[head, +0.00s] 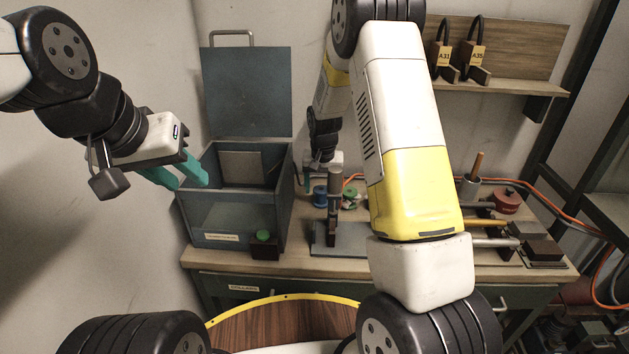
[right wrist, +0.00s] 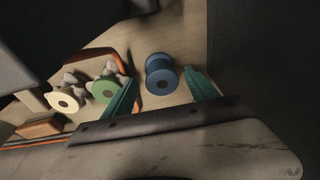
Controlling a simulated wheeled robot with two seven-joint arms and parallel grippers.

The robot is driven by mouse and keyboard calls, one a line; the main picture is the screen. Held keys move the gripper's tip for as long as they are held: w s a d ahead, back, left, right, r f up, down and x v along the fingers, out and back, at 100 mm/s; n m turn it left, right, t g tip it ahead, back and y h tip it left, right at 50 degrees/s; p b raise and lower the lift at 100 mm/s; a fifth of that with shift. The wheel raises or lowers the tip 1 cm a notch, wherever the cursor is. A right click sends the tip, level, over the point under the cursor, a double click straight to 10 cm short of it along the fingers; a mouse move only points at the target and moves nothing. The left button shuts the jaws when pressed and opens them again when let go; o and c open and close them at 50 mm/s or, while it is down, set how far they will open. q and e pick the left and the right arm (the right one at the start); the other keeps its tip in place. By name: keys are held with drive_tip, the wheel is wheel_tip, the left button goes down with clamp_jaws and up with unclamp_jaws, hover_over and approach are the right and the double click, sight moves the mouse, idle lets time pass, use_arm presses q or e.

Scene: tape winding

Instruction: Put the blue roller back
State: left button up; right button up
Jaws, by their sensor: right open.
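The blue roller (head: 320,195) stands on the workbench just right of the blue-grey box. It also shows in the right wrist view (right wrist: 163,74), upright on the wood. My right gripper (head: 316,182) is open and reaches down at the roller, partly hidden by its own wrist in the head view. In the right wrist view its two teal fingers (right wrist: 160,84) are spread on either side of the roller; I cannot tell how deep they sit around it. My left gripper (head: 190,180) is open and empty, in the air left of the box.
The open box (head: 232,222) has its lid raised. A green roller (right wrist: 104,90) and a cream roller (right wrist: 64,99) stand left of the blue one in the right wrist view. A grey metal stand (head: 334,238) is in front. An orange cable (right wrist: 110,54) runs behind the rollers.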

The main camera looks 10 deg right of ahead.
sight(322, 206)
drive_tip(key=s+r+t+y, duration=0.1)
drive_tip(key=s+r, duration=0.4)
drive_tip(key=r, duration=0.3)
drive_tip(key=s+d+r+n, duration=0.1)
drive_tip(key=s+r, duration=0.3)
drive_tip(key=r, duration=0.3)
drive_tip(key=s+r+t+y, duration=0.1)
drive_tip(key=s+r, duration=0.4)
drive_tip(key=r, duration=0.3)
drive_tip(key=s+r+n+t, duration=0.1)
drive_tip(key=s+r, duration=0.1)
drive_tip(key=s, duration=0.6)
drive_tip(key=s+r+n+t, duration=0.1)
drive_tip(key=s+r, duration=0.1)
drive_tip(key=s, duration=0.7)
drive_tip(key=shift+s+r, duration=0.2)
drive_tip(key=shift+r, duration=0.1)
drive_tip(key=shift+d, duration=0.1)
